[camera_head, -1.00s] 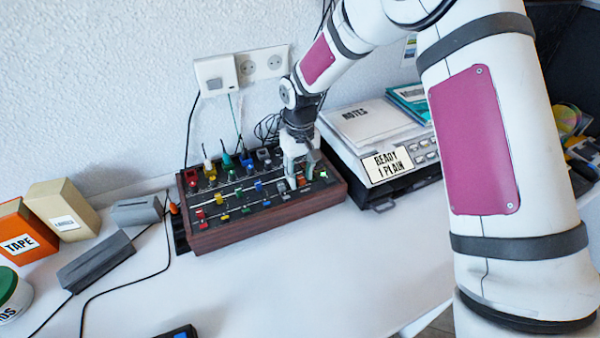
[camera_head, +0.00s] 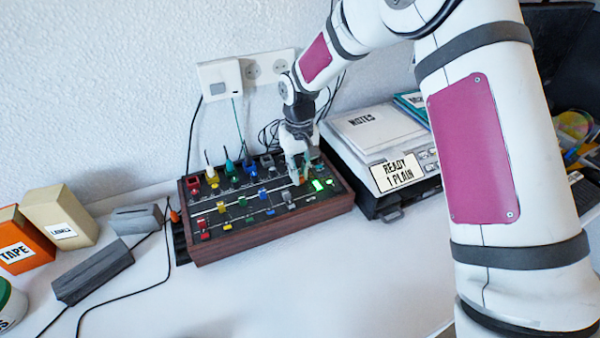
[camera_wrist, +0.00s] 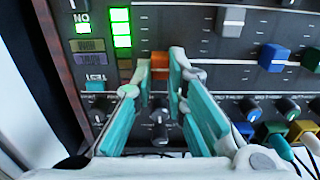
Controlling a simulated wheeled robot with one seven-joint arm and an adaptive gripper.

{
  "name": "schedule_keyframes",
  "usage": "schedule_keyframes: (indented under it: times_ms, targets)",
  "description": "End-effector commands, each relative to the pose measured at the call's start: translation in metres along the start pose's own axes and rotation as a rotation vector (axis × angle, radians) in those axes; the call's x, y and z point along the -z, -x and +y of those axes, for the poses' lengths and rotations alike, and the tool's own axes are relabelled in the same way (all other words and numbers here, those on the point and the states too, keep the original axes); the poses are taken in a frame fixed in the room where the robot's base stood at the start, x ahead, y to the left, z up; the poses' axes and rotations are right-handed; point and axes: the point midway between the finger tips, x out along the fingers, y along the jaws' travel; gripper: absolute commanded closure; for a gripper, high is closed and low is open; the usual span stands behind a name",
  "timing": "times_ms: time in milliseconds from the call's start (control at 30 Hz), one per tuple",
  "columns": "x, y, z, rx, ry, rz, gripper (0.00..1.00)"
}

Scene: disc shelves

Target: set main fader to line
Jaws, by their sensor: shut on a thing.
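The mixer (camera_head: 262,232) is a dark panel in a wooden case on the white table. My gripper (camera_head: 298,170) reaches down to its right side. In the wrist view my gripper (camera_wrist: 160,74) has its teal-padded fingers shut on the orange main fader cap (camera_wrist: 160,62). A white line (camera_wrist: 250,64) runs across the panel beside the fingers, at about the cap's level. The right finger hides where line and cap would meet. A green level meter (camera_wrist: 120,28) is lit beside the cap.
Grey (camera_wrist: 231,21) and blue (camera_wrist: 273,57) fader caps stand on one side of my fingers, knobs (camera_wrist: 159,133) below them. A scale-like device (camera_head: 397,172) reading "READY 1 PLAIN" stands right of the mixer. Boxes (camera_head: 60,218) and cables lie left. The front table is clear.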

Motion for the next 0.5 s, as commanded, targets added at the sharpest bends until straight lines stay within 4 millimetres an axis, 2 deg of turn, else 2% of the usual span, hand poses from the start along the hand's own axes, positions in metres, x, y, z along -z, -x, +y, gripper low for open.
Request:
schedule_keyframes:
  times_ms: [33, 100, 367, 500]
  targets:
    - [-0.0006, -0.0004, 0.0002, 0.0, 0.0, -0.002, 0.8]
    - [-0.0007, -0.0004, 0.0002, 0.0, 0.0, -0.002, 0.67]
    - [-0.0006, -0.0001, 0.0001, 0.0, 0.0, -0.002, 0.67]
    - [-0.0001, 0.0065, 0.0003, 0.0, -0.001, 0.0, 0.67]
